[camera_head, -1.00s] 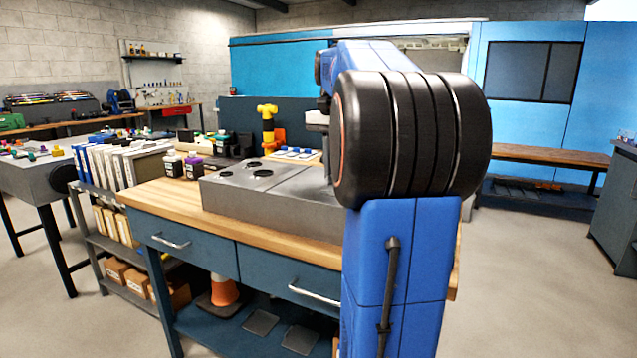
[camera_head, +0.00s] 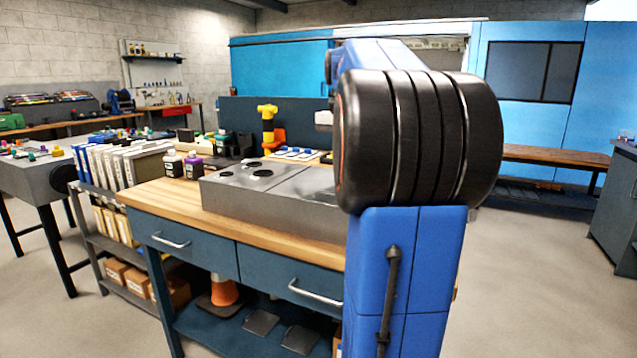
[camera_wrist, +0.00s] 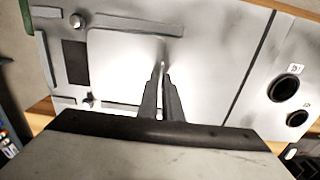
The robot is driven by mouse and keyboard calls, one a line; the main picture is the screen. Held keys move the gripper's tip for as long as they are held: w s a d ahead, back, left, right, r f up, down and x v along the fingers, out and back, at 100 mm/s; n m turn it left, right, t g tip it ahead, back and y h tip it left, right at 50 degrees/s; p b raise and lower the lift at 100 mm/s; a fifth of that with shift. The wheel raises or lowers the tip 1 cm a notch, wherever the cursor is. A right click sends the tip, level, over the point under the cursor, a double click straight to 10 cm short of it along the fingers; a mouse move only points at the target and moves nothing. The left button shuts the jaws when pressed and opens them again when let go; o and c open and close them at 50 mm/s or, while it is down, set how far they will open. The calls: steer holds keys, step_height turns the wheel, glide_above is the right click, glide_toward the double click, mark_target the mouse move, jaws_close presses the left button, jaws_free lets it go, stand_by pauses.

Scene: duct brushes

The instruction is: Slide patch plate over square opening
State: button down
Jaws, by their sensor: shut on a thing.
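In the wrist view, a pale, shiny patch plate (camera_wrist: 122,65) lies on the grey metal duct box (camera_wrist: 215,60). A dark patch of the square opening (camera_wrist: 75,62) shows just left of the plate's left edge. I cannot tell whether the plate covers part of it. Guide rails (camera_wrist: 130,23) run along the plate's upper and lower sides. My gripper (camera_wrist: 163,70) is at the right part of the plate, its fingers shut on what looks like a thin upright tab of it. In the head view the box (camera_head: 270,205) sits on the bench, and my arm hides the gripper and plate.
Two labelled round holes (camera_wrist: 287,87) are at the right of the wrist view. A bolt head (camera_wrist: 76,20) sits near the upper rail. On the wooden bench (camera_head: 160,195) stand small bottles (camera_head: 192,167) and a yellow fixture (camera_head: 267,125) behind the box.

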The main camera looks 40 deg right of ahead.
steer(key=shift+s+d, duration=0.15)
steer(key=shift+s, duration=0.25)
steer(key=shift+s+d, duration=0.2)
steer(key=shift+s, duration=0.4)
steer(key=shift+s+d, duration=0.2)
steer(key=shift+s, duration=0.35)
steer(key=shift+s, duration=0.15)
steer(key=shift+s+d, duration=0.25)
steer(key=shift+s, duration=0.3)
steer(key=shift+s+d, duration=0.2)
steer(key=shift+s, duration=0.35)
steer(key=shift+s+d, duration=0.15)
steer(key=shift+s, duration=0.3)
stand_by(0.3)
steer(key=c, duration=2)
jaws_free()
steer(key=shift+c, duration=0.2)
